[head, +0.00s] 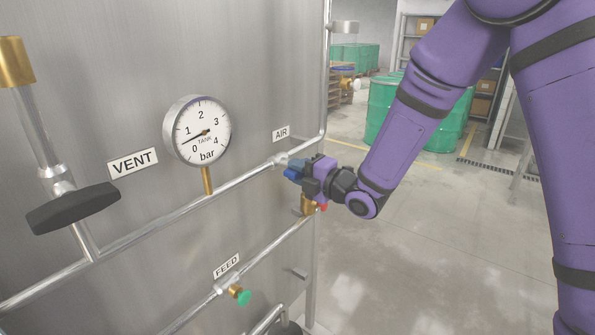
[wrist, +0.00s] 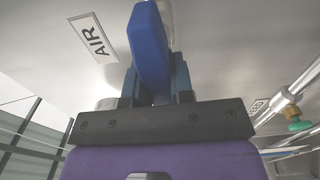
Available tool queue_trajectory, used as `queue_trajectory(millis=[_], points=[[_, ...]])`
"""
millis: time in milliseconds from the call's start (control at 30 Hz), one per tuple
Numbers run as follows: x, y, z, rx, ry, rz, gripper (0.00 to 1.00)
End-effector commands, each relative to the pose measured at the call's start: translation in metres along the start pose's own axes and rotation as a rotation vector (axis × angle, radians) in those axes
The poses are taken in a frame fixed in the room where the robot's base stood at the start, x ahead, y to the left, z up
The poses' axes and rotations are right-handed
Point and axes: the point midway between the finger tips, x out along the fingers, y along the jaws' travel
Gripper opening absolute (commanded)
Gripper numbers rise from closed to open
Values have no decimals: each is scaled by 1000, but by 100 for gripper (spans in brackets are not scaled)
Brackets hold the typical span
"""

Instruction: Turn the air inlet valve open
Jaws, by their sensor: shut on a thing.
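The air inlet valve has a blue handle (head: 292,169) on the pipe below the AIR label (head: 281,133), at the right edge of the steel tank. In the wrist view the blue handle (wrist: 151,45) stands between the two fingers, its free part reaching up the picture. My gripper (wrist: 156,88) is shut on this handle. In the head view my gripper (head: 303,172) reaches the valve from the right and hides part of it. The valve body is mostly hidden.
A pressure gauge (head: 201,131) has its needle between 0 and 1. The VENT valve has a black handle (head: 73,208) at left. A FEED tap with a green knob (head: 243,297) sits below, also in the wrist view (wrist: 300,125). Green drums (head: 400,112) stand behind; the floor at right is clear.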

Motion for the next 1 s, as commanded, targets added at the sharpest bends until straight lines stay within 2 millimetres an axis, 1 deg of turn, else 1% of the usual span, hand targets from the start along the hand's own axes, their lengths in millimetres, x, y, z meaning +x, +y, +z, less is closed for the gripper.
queue_trajectory(millis=[67,100,167,200,467,567,667,1000], points=[[0,-2,-1,-1,1,-4,0],[0,-2,-1,0,2,-4,29],[0,-2,-1,0,2,-4,42],[0,-1,-1,0,1,-4,47],[-1,-1,0,0,1,-2,47],[-6,-1,0,1,0,-2,47],[-18,0,1,0,-1,-3,47],[-81,-1,0,1,-2,-3,47]])
